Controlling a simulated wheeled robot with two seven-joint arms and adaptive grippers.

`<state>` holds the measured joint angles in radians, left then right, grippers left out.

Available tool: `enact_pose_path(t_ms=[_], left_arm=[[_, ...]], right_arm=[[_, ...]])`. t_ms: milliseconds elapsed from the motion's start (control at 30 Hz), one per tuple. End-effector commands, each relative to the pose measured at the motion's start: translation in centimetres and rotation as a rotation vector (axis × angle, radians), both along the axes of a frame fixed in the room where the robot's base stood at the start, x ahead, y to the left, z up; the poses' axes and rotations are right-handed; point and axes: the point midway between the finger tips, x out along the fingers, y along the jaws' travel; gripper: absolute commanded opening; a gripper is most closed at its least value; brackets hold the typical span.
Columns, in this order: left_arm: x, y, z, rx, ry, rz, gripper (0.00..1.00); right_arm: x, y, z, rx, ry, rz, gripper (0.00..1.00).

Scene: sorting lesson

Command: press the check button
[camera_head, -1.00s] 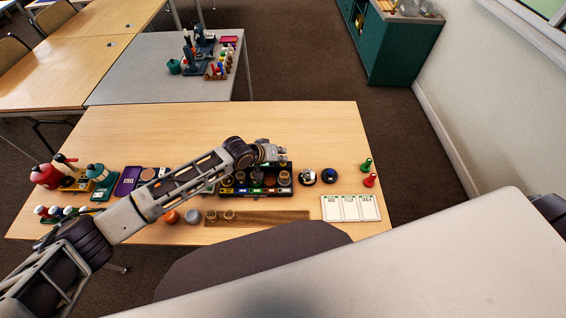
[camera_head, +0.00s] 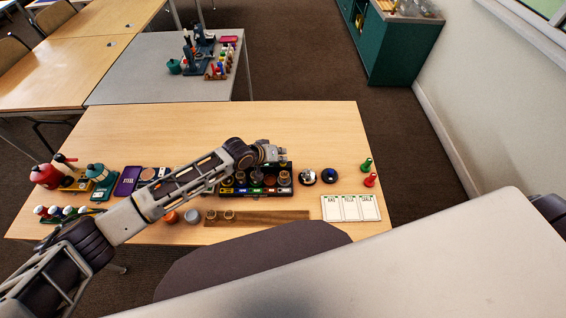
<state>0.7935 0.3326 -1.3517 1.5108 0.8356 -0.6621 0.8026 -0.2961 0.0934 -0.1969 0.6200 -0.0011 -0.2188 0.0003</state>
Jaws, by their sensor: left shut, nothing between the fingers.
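A round black button with a blue top (camera_head: 329,176), which looks like the check button, sits on the wooden table right of the middle. A silver dome, like a bell (camera_head: 307,176), stands just left of it. My left gripper (camera_head: 282,155) is shut and empty. In the picture it is up and to the left of the blue button, apart from it, over the back edge of a dark sorting tray (camera_head: 289,190). My left forearm hides part of the tray and the table. My right gripper is not in view.
White cards (camera_head: 351,208) lie at the front right. Green (camera_head: 366,165) and red (camera_head: 370,180) pegs stand near the right edge. A wooden rail (camera_head: 270,217) lies in front of the tray. The table's back half (camera_head: 200,125) is clear.

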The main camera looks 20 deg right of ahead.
Motion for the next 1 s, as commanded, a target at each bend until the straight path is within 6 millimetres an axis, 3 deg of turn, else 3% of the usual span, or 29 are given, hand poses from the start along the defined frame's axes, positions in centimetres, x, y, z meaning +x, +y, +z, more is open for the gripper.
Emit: enact_pose_path(t_ms=[1000], left_arm=[[-0.07, 0.02, -0.07, 0.002, 0.001, -0.001, 0.00]], right_arm=[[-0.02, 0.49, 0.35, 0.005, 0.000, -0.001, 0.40]])
